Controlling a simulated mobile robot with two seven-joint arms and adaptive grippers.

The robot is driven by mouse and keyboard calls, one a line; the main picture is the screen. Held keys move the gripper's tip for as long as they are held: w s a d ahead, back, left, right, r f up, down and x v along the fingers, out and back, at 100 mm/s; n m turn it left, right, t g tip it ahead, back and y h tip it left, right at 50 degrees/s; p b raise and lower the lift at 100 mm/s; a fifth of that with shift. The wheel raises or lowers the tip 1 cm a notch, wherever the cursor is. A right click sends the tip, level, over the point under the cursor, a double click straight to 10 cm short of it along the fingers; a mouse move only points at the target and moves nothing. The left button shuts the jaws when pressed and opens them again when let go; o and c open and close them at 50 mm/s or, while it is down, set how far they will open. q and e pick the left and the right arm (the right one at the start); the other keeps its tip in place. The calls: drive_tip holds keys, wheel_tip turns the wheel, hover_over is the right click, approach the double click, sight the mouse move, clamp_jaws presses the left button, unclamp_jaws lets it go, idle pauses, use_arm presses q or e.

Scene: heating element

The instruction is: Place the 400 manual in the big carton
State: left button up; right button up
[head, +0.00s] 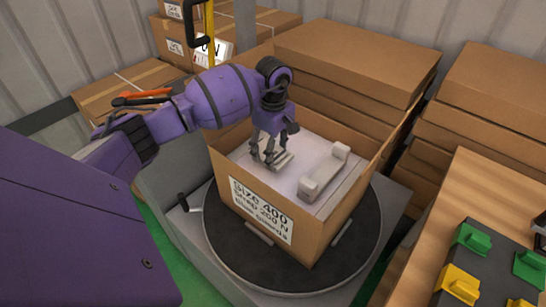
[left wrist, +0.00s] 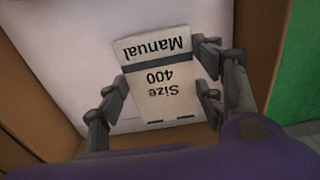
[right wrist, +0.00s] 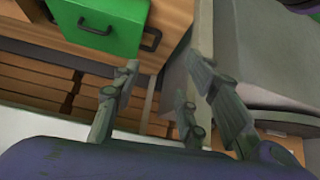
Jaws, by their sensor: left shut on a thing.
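In the left wrist view the manual (left wrist: 160,88) reads "Manual Size 400" upside down, between the fingers and over the carton's pale inside. I cannot tell whether it touches that surface. A light grey bar-shaped part (head: 325,172) lies in the carton, right of the manual. My right gripper (right wrist: 160,75) is open and empty, fingers apart.
Flat brown cartons (head: 355,55) are stacked behind, more at the right. A wooden table (head: 470,190) at the right carries green (head: 472,238) and yellow (head: 460,284) blocks. A closed carton (head: 130,88) with an orange-handled tool stands at the left. The carton walls surround my left gripper.

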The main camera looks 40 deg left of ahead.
use_arm(q)
drive_tip(key=shift+w+a+f, duration=0.15)
drive_tip(key=shift+f, duration=1.65)
drive_tip(key=shift+f, duration=0.2)
drive_tip(key=o, duration=1.6)
drive_tip(key=shift+c, duration=0.2)
drive_tip(key=shift+r, duration=0.1)
wheel_tip(320, 180, up, 12)
drive_tip(key=shift+r, duration=0.1)
